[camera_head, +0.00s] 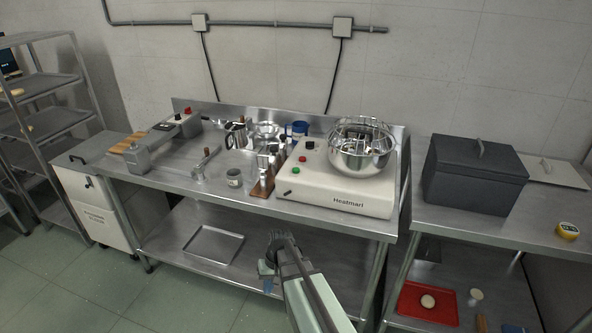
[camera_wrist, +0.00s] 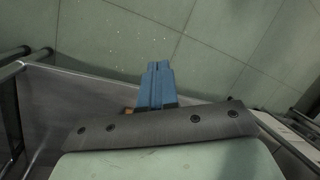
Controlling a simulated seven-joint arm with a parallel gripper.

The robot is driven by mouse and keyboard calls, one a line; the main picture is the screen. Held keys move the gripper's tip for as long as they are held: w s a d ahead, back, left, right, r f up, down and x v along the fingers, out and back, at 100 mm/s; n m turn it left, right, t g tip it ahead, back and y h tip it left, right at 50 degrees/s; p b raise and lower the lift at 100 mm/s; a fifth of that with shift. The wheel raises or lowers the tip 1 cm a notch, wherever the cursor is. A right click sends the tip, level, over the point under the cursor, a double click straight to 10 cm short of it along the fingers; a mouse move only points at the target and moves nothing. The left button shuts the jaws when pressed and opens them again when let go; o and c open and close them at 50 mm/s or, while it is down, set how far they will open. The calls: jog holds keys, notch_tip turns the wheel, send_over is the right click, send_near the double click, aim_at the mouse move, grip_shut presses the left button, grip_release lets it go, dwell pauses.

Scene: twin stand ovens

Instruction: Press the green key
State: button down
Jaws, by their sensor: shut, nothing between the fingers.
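The green key (camera_head: 296,170) is a small round button on the left part of the cream mixer base (camera_head: 340,200) marked "Heatmarl". A red button (camera_head: 302,158) sits just behind it, with a black knob (camera_head: 310,144) further back. My gripper (camera_head: 267,275) is in front of the steel table, lower in the picture than the mixer and well apart from the key. Its blue fingers (camera_wrist: 158,82) are shut together and empty in the wrist view, with floor beyond them. The key does not show in the wrist view.
A steel bowl with a wire guard (camera_head: 361,148) stands on the mixer. A dark box (camera_head: 473,175) stands on the right table. Open floor lies in front.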

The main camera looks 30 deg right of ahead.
jog(key=w+d+r+t, duration=0.1)
jog(key=w+d+r, duration=0.1)
jog(key=w+r, duration=0.2)
jog(key=w+d+r+t, duration=0.1)
jog(key=w+d+r, duration=0.2)
jog(key=r, duration=0.7)
jog(key=w+d+r+t+y, duration=0.1)
jog(key=w+d+r+t, duration=0.1)
jog(key=w+r, duration=0.4)
jog(key=shift+w+d+r, duration=0.1)
jog(key=shift+d+r, duration=0.25)
jog(key=shift+r, duration=0.15)
notch_tip(320, 180, up, 22)
jog(key=f+m+t+h, duration=0.1)
jog(key=m+t, duration=0.2)
jog(key=t, duration=0.2)
send_over(298, 170)
jog(key=shift+w+d+r, duration=0.1)
jog(key=shift+r, duration=0.15)
jog(key=shift+f, duration=4.45)
jog(key=shift+f, duration=0.15)
jog(key=shift+f, duration=0.25)
